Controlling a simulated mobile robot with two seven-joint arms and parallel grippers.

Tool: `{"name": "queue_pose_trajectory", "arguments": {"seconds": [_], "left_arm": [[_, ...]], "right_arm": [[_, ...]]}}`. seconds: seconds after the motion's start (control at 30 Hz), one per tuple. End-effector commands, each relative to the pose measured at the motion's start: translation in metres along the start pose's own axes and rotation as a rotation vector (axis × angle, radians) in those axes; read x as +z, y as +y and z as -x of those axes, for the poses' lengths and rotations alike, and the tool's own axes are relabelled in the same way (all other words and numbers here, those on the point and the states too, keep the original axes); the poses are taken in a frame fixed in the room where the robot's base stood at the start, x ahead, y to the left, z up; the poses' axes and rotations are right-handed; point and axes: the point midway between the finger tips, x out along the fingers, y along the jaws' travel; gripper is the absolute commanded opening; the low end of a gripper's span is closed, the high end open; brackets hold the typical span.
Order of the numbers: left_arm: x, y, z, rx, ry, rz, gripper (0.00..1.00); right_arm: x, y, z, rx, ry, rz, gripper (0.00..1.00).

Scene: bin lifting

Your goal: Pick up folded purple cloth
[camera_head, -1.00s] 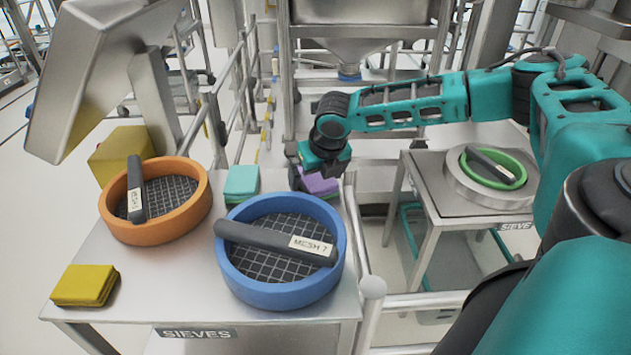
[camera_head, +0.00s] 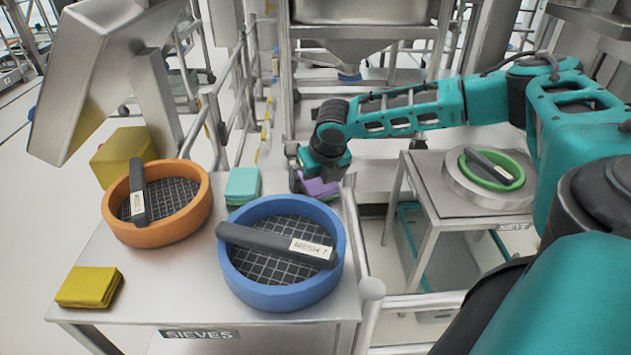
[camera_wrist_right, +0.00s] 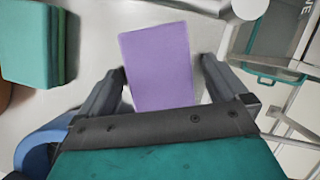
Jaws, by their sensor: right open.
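The folded purple cloth (camera_head: 319,188) lies at the far right corner of the steel sieve table, behind the blue sieve. In the right wrist view the cloth (camera_wrist_right: 158,66) shows as a flat purple rectangle between my gripper's fingers. My right gripper (camera_head: 312,180) is at the cloth, reaching in from the right. In the wrist view the right gripper (camera_wrist_right: 163,80) is open, with one finger on each side of the cloth and a visible gap on the right side. The near edge of the cloth is hidden by the gripper body. My left gripper is not in view.
A blue sieve (camera_head: 231,268) with a black handle stands in front of the cloth. A folded teal cloth (camera_head: 242,184) lies to its left. An orange sieve (camera_head: 160,233) and a yellow cloth (camera_head: 88,287) are further left. A rail post (camera_head: 371,290) stands by the table's right edge.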

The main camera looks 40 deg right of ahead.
Motion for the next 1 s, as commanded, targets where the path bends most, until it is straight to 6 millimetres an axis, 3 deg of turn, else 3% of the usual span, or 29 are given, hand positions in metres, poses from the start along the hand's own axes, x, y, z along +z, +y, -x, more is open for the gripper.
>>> {"name": "queue_pose_trajectory", "arguments": {"seconds": [0.27,0.8,0.87,1.0], "left_arm": [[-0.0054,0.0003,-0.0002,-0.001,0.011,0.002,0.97],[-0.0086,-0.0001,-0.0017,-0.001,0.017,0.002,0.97],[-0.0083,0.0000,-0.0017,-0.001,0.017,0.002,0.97],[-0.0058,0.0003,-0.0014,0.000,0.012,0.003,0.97]], "right_arm": [[0.0001,0.0002,-0.0002,0.000,0.000,0.000,0.98],[0.0002,0.0003,0.0000,0.000,-0.001,0.001,0.46],[0.0003,0.0003,0.0001,0.000,-0.001,0.001,0.42],[0.0003,0.0003,0.0001,0.000,-0.001,0.001,0.41]]}}
